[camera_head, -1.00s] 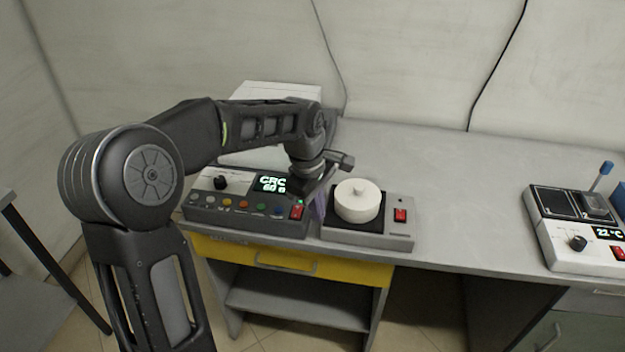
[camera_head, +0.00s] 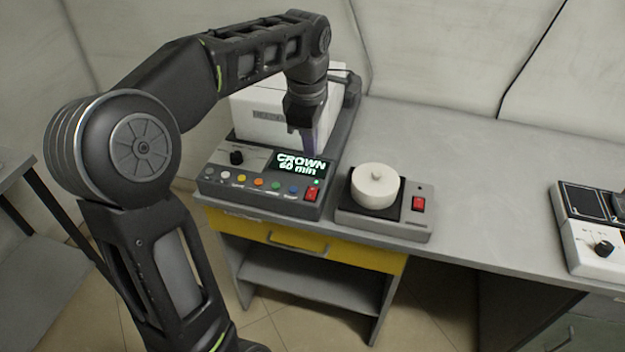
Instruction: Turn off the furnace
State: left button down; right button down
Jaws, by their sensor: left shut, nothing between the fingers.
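The furnace (camera_head: 268,122) is a white box at the back left of the bench, with a grey control panel (camera_head: 222,195) in front. Its lit display (camera_head: 301,163) reads "CROWN 60 min". A red switch (camera_head: 311,194) sits at the panel's right end, with a small lit green lamp (camera_head: 317,182) just above it. My left gripper (camera_head: 307,147) is shut and empty, pointing down. In the picture it is above the display and the red switch, clear of the switch. My right gripper is not in view.
A grey device with a round white top (camera_head: 375,186) and its own red switch (camera_head: 418,204) stands right of the panel. Another device with a black knob (camera_head: 604,248) is at the far right. The bench (camera_head: 490,190) between them is clear.

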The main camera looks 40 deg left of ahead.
aim_at(313, 189)
pick_arm(q)
jog(key=f, duration=0.4)
jog(key=w+f, duration=0.1)
jog(key=f, duration=0.3)
jog(key=f+p, duration=0.1)
jog(key=f, duration=0.3)
jog(key=shift+w+a, duration=0.15)
jog(key=shift+a, duration=0.1)
